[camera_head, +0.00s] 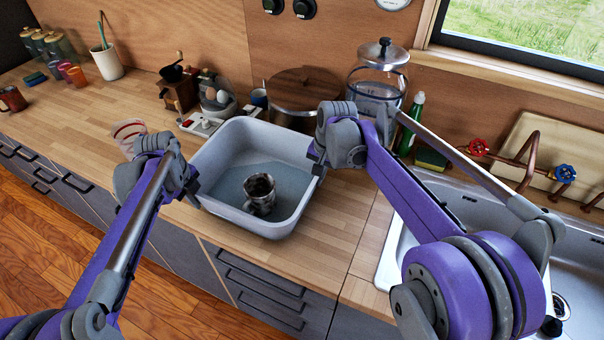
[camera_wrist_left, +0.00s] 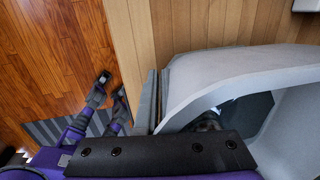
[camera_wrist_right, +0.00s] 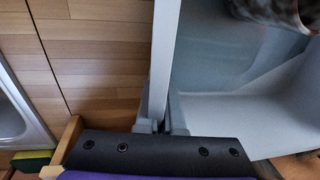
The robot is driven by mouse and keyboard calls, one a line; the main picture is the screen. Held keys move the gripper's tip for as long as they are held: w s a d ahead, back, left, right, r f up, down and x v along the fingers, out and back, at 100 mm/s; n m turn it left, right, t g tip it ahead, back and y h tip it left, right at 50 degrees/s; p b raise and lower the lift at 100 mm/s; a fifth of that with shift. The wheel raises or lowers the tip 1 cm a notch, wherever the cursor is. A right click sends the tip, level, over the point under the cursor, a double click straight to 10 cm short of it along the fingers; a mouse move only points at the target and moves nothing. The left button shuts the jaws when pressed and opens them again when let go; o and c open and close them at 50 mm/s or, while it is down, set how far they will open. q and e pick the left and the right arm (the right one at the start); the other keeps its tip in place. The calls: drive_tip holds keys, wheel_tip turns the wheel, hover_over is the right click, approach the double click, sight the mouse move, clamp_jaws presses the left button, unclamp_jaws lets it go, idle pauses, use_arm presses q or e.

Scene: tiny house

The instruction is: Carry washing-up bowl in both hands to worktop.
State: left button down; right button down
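The grey washing-up bowl (camera_head: 222,158) is at the worktop (camera_head: 318,245), close to its front edge. I cannot tell whether its base touches the wood. A dark metal mug (camera_head: 260,194) is inside, near the front. My left gripper (camera_head: 192,188) is at the bowl's left wall; in the left wrist view its fingers (camera_wrist_left: 157,100) look closed on the rim, partly hidden. My right gripper (camera_head: 318,160) is at the right wall; in the right wrist view its fingers (camera_wrist_right: 162,122) are on either side of the rim and closed on it.
A glass (camera_head: 129,135) is left of the bowl. The sink (camera_head: 392,262) is at the right. Worktop further left is mostly clear.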

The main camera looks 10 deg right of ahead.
use_arm(q)
drive_tip(key=shift+a+f, duration=0.1)
drive_tip(key=shift+f, duration=0.35)
use_arm(e)
drive_tip(key=shift+d+f, duration=0.1)
drive_tip(key=shift+f, duration=0.35)
use_arm(q)
drive_tip(key=c, duration=1)
unclamp_jaws()
drive_tip(key=shift+c, duration=0.2)
use_arm(e)
drive_tip(key=c, duration=1)
unclamp_jaws()
drive_tip(key=shift+c, duration=0.2)
use_arm(q)
drive_tip(key=shift+r, duration=0.1)
use_arm(e)
drive_tip(key=shift+r, duration=0.25)
use_arm(q)
wheel_tip(320, 180, up, 12)
drive_tip(key=s, duration=0.2)
drive_tip(key=shift+a, duration=0.35)
use_arm(e)
wheel_tip(320, 180, up, 12)
drive_tip(key=s+d, duration=0.1)
drive_tip(key=s, duration=0.1)
drive_tip(key=shift+f, duration=0.25)
use_arm(q)
drive_tip(key=shift+s+f, duration=0.1)
drive_tip(key=shift+f, duration=0.1)
